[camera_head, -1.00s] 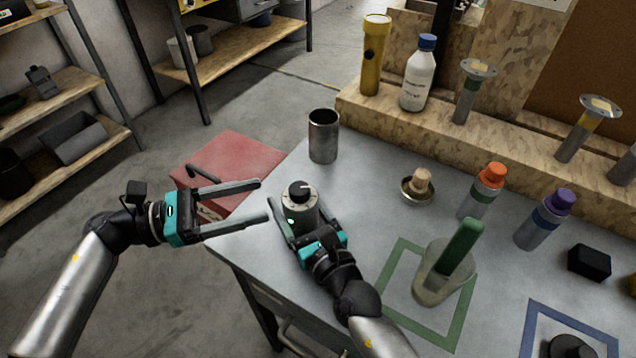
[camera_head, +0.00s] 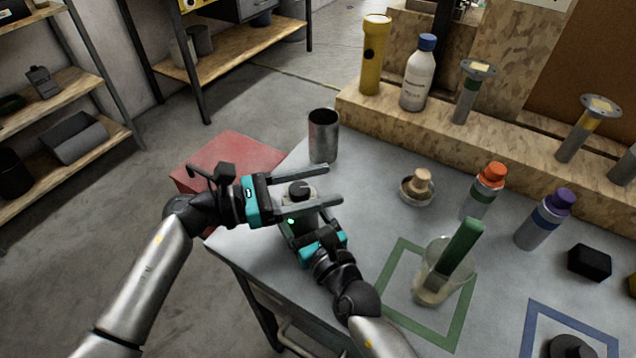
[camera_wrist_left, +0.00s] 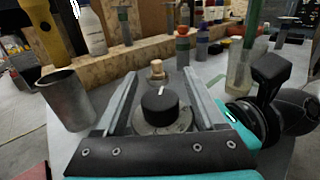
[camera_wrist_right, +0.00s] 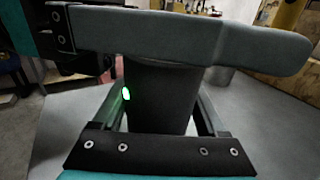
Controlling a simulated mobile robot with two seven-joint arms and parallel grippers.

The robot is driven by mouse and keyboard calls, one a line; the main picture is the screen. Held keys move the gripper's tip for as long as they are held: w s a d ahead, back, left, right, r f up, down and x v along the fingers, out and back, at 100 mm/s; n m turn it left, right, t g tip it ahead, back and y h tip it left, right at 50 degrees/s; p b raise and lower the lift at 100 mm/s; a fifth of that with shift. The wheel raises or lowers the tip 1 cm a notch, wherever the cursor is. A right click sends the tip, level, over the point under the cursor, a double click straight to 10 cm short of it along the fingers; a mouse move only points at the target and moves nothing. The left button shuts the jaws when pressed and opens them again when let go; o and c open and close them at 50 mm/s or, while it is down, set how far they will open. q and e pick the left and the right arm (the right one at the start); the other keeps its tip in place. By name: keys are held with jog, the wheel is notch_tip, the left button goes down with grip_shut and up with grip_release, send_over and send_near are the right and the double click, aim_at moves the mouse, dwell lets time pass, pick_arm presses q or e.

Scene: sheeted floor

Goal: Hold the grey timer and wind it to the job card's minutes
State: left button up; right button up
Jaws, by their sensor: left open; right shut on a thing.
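The grey timer (camera_head: 299,190) stands upright near the table's left corner, with a black knob on top. In the left wrist view the knob (camera_wrist_left: 160,106) has a white mark at its far side; the dial's numbers are unreadable. My right gripper (camera_head: 297,222) is shut on the timer's body, which fills the middle of the right wrist view (camera_wrist_right: 160,98); a green light shows beside it. My left gripper (camera_head: 338,184) is open, its fingers level on either side of the knob with gaps. I cannot make out the job card's minutes.
A metal cup (camera_head: 323,136) stands just behind the timer. A small bowl with a wooden piece (camera_head: 418,186) is to the right. A clear beaker with a green object (camera_head: 445,270) stands in a green square. A red box (camera_head: 235,150) is on the floor left of the table.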

pick_arm(q)
grip_shut()
dwell(0.5)
jog(key=shift+m+g, duration=0.3)
jog(key=shift+g, duration=0.1)
jog(key=shift+s+a+f+m+g+y, duration=0.1)
jog(key=shift+s+m+g+y, duration=0.3)
jog(key=shift+m+g, duration=1.4)
jog(key=shift+s+m+g+y, duration=0.4)
jog(key=shift+m+g, duration=0.6)
jog(key=shift+g, duration=1.45)
jog(key=shift+s+a+f+m+g+y, duration=0.1)
jog(key=shift+s+m+g+y, duration=0.3)
jog(key=shift+m+g, duration=1.4)
jog(key=shift+s+g+y, duration=0.1)
jog(key=shift+g+y, duration=0.2)
jog(key=shift+g, duration=0.55)
